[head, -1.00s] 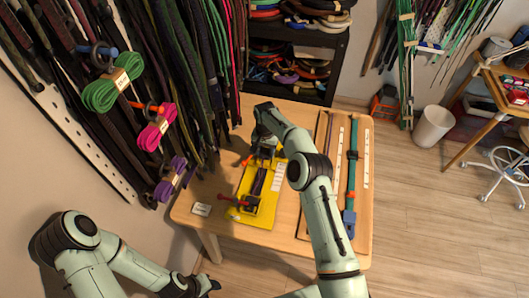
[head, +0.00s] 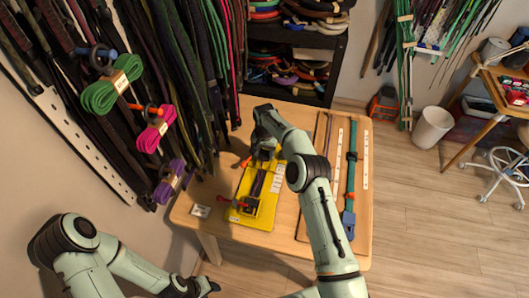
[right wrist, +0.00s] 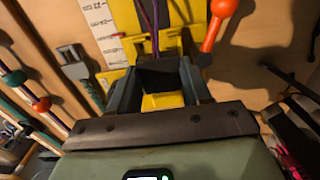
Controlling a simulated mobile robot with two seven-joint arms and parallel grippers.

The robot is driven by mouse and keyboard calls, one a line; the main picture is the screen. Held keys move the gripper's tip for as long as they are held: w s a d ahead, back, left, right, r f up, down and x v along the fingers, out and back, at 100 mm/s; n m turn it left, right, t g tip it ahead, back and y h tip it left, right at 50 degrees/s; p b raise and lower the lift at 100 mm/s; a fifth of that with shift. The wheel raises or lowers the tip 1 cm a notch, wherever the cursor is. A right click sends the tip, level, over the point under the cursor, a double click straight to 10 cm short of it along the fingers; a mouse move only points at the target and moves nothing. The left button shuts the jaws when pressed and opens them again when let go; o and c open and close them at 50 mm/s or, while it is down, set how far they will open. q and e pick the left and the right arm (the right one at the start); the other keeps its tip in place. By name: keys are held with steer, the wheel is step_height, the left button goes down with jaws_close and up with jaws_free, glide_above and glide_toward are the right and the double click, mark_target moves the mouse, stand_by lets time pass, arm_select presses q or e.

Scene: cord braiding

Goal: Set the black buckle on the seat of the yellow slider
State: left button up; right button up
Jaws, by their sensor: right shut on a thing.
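The yellow slider shows as a yellow block (right wrist: 162,101) between and below my right fingers in the right wrist view. The black buckle seems to be the dark piece (right wrist: 160,66) between the fingertips, just above the yellow; its outline merges with the dark fingers, so I cannot tell whether it touches the seat. My right gripper (right wrist: 160,82) is shut on it. In the head view the right gripper (head: 263,152) is at the far end of the yellow fixture (head: 262,222) and hides the buckle. My left gripper (head: 207,287) is low at the left, away from the table; its jaws are unclear.
A dark cord (head: 258,182) runs along the fixture. An orange-handled lever (right wrist: 219,25) stands close beside my right fingers. A dark red clamp (head: 234,202) sits at the fixture's near end. A board with a teal strap (head: 351,172) lies right on the wooden table (head: 190,215).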

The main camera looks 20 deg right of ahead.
mark_target(264, 154)
steer(key=shift+f, duration=0.2)
steer(key=shift+f, duration=1.1)
steer(key=shift+f, duration=0.2)
stand_by(0.6)
steer(key=o, duration=1.1)
step_height(264, 154, up, 14)
steer(key=shift+d+f, duration=0.15)
steer(key=shift+f, duration=0.1)
steer(key=shift+s+f, duration=0.1)
